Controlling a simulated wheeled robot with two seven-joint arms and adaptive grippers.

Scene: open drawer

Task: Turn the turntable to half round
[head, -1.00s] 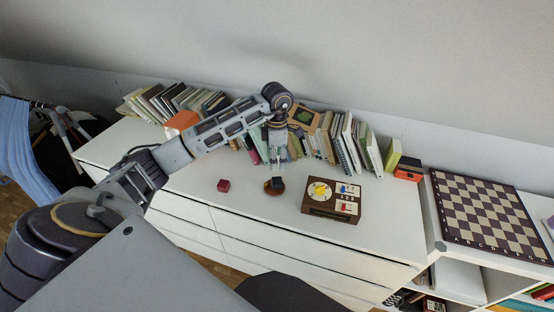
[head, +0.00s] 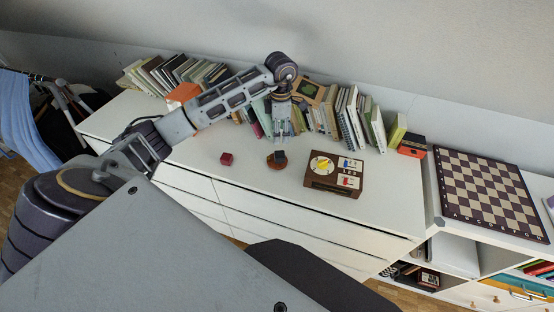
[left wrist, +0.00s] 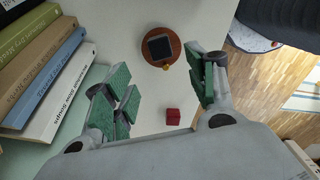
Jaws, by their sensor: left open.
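The turntable (head: 271,163) is a small round brown disc on the white dresser top, with a dark square block (head: 281,155) on it. In the left wrist view the turntable (left wrist: 151,62) shows the dark block (left wrist: 159,47) on top and a small orange-yellow knob (left wrist: 166,66) at its rim. My left gripper (head: 282,138) points down just behind and above the turntable in the head view. In the left wrist view my left gripper (left wrist: 163,88) has its green-padded fingers wide apart with nothing between them; the turntable lies beyond the tips. My right gripper is not in view.
A red cube (head: 227,158) lies left of the turntable. A brown box with a dial and switches (head: 333,173) stands to the right. Rows of books (head: 352,118) line the back close to my gripper. A chessboard (head: 488,190) lies far right. The front dresser top is clear.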

